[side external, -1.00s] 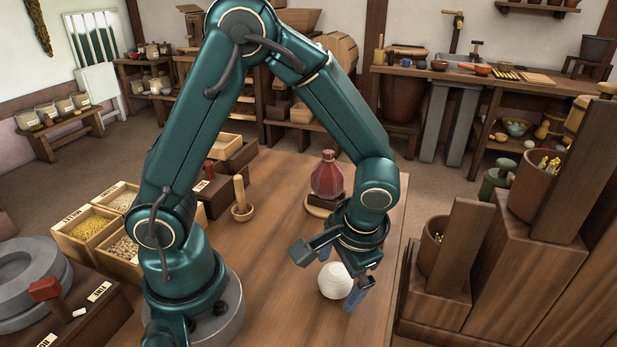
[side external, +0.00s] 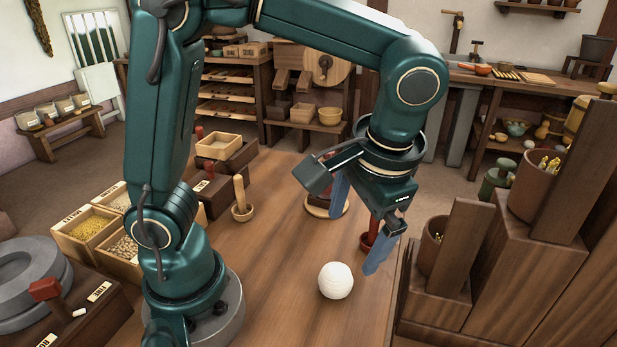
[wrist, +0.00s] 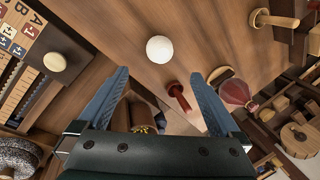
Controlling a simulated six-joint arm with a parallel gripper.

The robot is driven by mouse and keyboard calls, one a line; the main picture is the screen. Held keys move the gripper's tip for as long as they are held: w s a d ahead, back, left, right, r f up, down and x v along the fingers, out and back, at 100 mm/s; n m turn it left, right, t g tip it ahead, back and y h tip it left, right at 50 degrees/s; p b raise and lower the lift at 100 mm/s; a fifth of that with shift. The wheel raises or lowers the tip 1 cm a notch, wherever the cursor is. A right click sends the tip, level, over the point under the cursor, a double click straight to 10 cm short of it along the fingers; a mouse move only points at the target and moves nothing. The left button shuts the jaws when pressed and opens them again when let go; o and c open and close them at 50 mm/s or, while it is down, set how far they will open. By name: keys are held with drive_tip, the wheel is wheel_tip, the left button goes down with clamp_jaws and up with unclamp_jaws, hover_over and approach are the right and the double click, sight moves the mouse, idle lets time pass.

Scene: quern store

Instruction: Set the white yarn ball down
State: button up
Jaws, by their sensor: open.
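The white yarn ball (side external: 336,280) rests on the wooden table (side external: 275,270), near its right side. It also shows in the wrist view (wrist: 159,49), beyond the fingertips and apart from them. My gripper (side external: 355,235) is open and empty, above and behind the ball in the side view. Its two blue fingers stand wide apart in the wrist view (wrist: 160,82). Nothing touches the ball except the table.
A red-handled object (side external: 369,243) stands on the table by my gripper. A red flask (wrist: 235,93) shows in the wrist view. Grain boxes (side external: 85,229) and a small mortar with pestle (side external: 241,211) lie left. Wooden stands (side external: 440,290) rise on the right. The table's middle is clear.

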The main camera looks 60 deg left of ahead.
drive_tip(key=s+a+r+t+h, duration=0.2)
drive_tip(key=s+a+t+h, duration=0.1)
drive_tip(key=s+a+t, duration=0.1)
drive_tip(key=shift+s+a+t, duration=0.2)
drive_tip(key=shift+s+t, duration=0.5)
drive_tip(key=shift+s, duration=0.15)
